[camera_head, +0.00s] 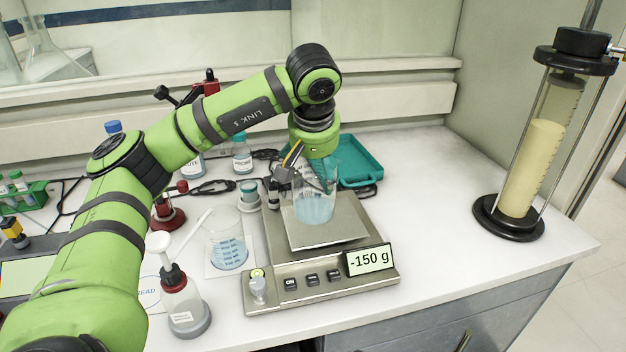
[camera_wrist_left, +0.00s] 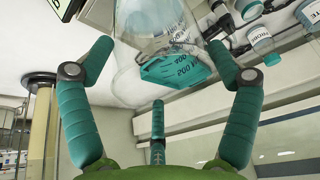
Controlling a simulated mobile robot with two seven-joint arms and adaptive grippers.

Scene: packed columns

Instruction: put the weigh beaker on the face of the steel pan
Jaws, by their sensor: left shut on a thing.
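The weigh beaker (camera_head: 314,207), clear glass with blue marks, is upright over the steel pan (camera_head: 350,226) of the balance. I cannot tell whether its base touches the pan or hangs just above it. My left gripper (camera_head: 312,172) comes down from above and is shut on the beaker's upper part. In the left wrist view the beaker (camera_wrist_left: 155,22) shows beyond the teal fingers of my left gripper (camera_wrist_left: 158,75). The balance display (camera_head: 369,260) reads -150 g. My right gripper is not in view.
A second beaker (camera_head: 226,240) stands on a white sheet left of the balance. A wash bottle (camera_head: 185,303) is in front of it. A teal tray (camera_head: 359,160) lies behind the pan. A glass column (camera_head: 527,165) stands at right; the bench between is clear.

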